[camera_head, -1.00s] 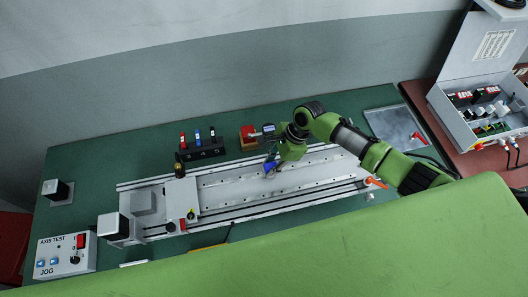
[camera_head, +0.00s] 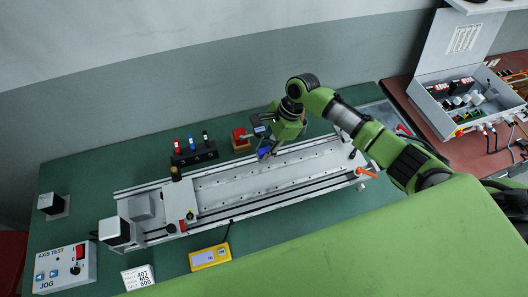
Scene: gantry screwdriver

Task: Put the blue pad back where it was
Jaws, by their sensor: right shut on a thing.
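The blue pad (camera_head: 264,153) is small and shows at the tip of my right gripper (camera_head: 267,148). The gripper is shut on the pad and holds it at the back edge of the long grey gantry rail (camera_head: 240,186), beside the red block (camera_head: 240,136). Whether the pad touches the rail or hangs above it, I cannot tell. The fingers are partly hidden by the gripper body. My left gripper is not in view.
A black rack (camera_head: 195,156) with red, blue and black-topped screwdrivers stands behind the rail. A yellow meter (camera_head: 210,257) and a jog box (camera_head: 65,266) are in front. An open control cabinet (camera_head: 462,112) stands right. Green table is free at back left.

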